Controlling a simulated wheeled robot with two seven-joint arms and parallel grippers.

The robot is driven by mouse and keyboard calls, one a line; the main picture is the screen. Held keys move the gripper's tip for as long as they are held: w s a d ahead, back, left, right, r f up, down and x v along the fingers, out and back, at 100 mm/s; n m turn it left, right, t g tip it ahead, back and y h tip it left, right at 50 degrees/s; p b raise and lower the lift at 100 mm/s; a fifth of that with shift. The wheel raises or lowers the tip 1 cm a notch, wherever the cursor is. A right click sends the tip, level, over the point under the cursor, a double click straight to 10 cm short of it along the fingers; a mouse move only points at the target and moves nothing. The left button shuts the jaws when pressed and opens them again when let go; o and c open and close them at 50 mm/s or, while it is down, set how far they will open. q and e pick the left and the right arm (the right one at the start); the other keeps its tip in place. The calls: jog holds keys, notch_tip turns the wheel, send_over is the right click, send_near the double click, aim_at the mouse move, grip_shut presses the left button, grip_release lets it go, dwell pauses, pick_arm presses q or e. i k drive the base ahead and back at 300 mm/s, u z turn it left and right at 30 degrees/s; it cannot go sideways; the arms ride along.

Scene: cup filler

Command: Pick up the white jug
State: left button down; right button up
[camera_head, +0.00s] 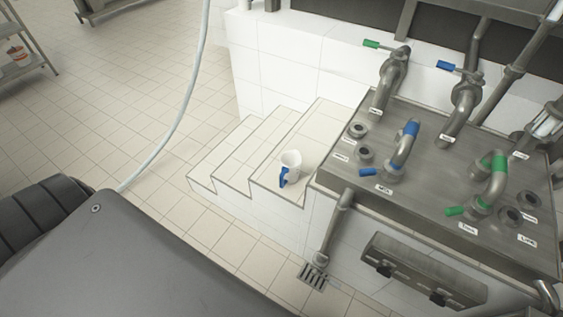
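The white jug (291,160) stands upright on the top tiled step, close to the left side of the metal counter. Its blue handle (283,177) points toward the front left. Nothing is touching the jug except the step under it. Neither of my grippers shows in the head view.
Tiled steps (232,152) go down to the left of the jug. The metal counter (428,195) right of it carries pipes with blue and green levers. A pale hose (181,110) hangs at left. A floor drain (312,275) lies below the counter. The floor at left is open.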

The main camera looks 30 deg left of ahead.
aim_at(291, 160)
jog(key=u, duration=0.45)
jog(key=i, duration=0.4)
jog(key=u, duration=1.05)
jog(key=k, duration=1.35)
jog(key=u, duration=1.15)
jog(key=i, duration=1.5)
jog(key=z, duration=0.85)
jog(key=i, duration=0.65)
jog(key=z, duration=0.6)
